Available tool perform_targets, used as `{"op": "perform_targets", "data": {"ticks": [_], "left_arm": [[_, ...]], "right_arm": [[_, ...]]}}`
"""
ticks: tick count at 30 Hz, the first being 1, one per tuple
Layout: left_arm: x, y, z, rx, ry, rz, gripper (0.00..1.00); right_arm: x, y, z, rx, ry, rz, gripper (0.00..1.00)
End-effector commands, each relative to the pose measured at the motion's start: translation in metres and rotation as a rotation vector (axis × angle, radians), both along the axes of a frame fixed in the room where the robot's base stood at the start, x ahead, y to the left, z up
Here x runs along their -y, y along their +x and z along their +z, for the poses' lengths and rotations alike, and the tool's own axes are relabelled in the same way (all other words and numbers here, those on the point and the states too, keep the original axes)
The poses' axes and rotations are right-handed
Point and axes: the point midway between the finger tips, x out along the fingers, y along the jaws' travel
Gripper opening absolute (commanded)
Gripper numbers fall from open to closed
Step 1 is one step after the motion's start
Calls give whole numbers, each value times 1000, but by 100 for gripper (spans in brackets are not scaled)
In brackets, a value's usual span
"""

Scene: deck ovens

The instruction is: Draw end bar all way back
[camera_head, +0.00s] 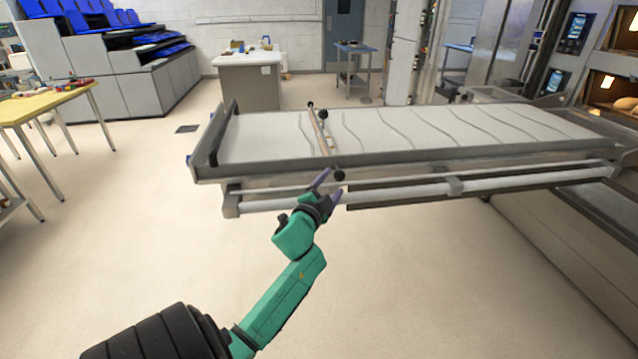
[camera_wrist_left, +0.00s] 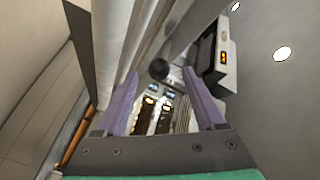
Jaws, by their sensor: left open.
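The deck loader (camera_head: 400,158) has a pale belt and a long metal side frame. A thin brownish crossbar (camera_head: 318,130) spans the belt near its left end, with black knobs at its ends. Its near black knob (camera_head: 340,175) sits on the front side of the frame. A black handle bar (camera_head: 224,135) stands across the loader's left end. My left gripper (camera_head: 328,187) is open, its purple fingers just left of and below the near knob. In the left wrist view the round knob (camera_wrist_left: 158,69) shows between the open fingers (camera_wrist_left: 160,82), apparently beyond their tips. My right gripper is not in view.
Lit deck ovens (camera_head: 615,85) stand at the right, by the loader's right end. A round rail (camera_head: 400,192) runs along the loader's near side, close to my gripper. A yellow-topped table (camera_head: 40,105) is at the left. The floor left of the loader is clear.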

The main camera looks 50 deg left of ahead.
Motion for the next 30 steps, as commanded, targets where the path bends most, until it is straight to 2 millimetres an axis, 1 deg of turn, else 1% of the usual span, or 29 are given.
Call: {"op": "perform_targets", "data": {"ticks": [1,6,9,11,15,30], "left_arm": [[5,-14,-3,-3,0,1,72],[22,-60,-4,-3,-3,2,72],[29,-79,-3,-3,-4,2,72],[32,-86,-2,-1,-3,3,72],[34,-91,0,0,-1,4,72],[34,-90,-2,-3,-4,2,72]], "right_arm": [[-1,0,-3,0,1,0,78],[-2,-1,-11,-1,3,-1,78],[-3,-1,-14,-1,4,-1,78],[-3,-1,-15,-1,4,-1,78],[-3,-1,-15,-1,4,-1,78],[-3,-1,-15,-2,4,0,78]]}}
